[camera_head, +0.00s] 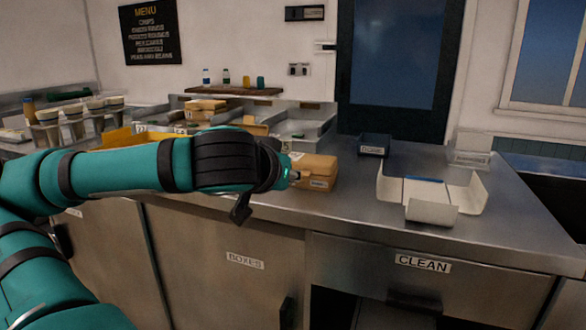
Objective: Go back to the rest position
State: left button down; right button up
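My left arm reaches in from the left across the counter. My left gripper (291,176) is at its end, right at the left side of a closed brown box (317,172) on the counter. The fingertips are small and mostly hidden by the wrist, so I cannot tell whether they are open or shut, or touch the box. My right gripper is not in view.
An open white carton (444,213) with a blue item (424,180) stands on the right of the steel counter (358,208). A small dark container (374,145) stands behind. Bins with another brown box (206,108) line the back left. Below are a "CLEAN" drawer (423,263) and a "BOXES" front (244,261).

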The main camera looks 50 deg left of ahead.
pick_arm(q)
jog(key=shift+s+d+f, duration=0.2)
jog(key=shift+s, duration=0.15)
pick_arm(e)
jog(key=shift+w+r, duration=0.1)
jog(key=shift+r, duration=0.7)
